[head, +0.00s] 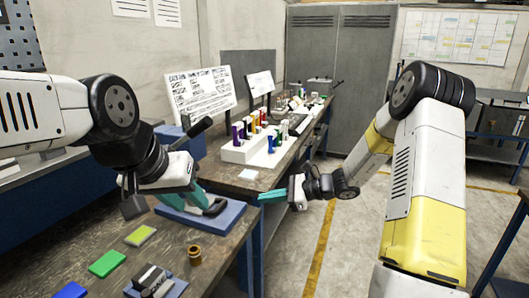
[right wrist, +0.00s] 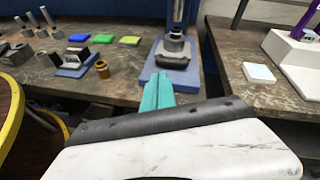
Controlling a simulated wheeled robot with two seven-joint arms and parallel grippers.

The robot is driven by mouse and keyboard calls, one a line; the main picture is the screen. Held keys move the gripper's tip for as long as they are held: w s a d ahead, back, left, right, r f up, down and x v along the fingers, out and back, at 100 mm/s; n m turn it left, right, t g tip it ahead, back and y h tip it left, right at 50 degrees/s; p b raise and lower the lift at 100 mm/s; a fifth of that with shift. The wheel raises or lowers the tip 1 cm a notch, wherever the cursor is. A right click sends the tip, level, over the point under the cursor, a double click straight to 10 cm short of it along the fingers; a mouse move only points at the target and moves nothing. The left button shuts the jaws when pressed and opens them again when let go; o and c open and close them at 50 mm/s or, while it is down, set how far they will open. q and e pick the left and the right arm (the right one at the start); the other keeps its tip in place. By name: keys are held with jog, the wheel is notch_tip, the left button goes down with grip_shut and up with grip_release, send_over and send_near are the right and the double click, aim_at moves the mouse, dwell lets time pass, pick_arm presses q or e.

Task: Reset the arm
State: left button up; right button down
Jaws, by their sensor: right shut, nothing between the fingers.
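The microscope stand has a blue base (head: 222,222) with a dark foot on it, on the near workbench in the head view. In the right wrist view its blue base (right wrist: 150,73), dark foot (right wrist: 172,54) and silver column (right wrist: 178,14) show. A black bar (head: 199,128) sticks up at a slant behind my left gripper (head: 198,196). That gripper is over the stand and hides much of it; its teal fingers are partly hidden, so contact and opening are unclear. My right gripper (head: 261,197) is shut and empty, right of the stand; its teal fingers (right wrist: 157,92) are together.
A white rack (head: 250,153) with coloured pieces and a white tile (head: 248,174) are on the farther bench.

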jog(key=s+d+r+n+t+h, duration=0.1)
jog(key=s+d+r+n+h, duration=0.2)
jog(key=s, duration=0.6)
jog(key=s+d+r+n+t+h, duration=0.1)
jog(key=s+d+r+n+h, duration=0.3)
jog(key=s+r+n, duration=0.4)
jog(key=s+d+r+n+t+h, duration=0.1)
jog(key=s+d+r+n+h, duration=0.3)
jog(key=s, duration=0.5)
notch_tip(320, 180, up, 2)
jog(key=d+n, duration=0.2)
jog(key=n, duration=0.1)
jog(key=shift+s+r, duration=0.2)
jog(key=shift+s, duration=0.1)
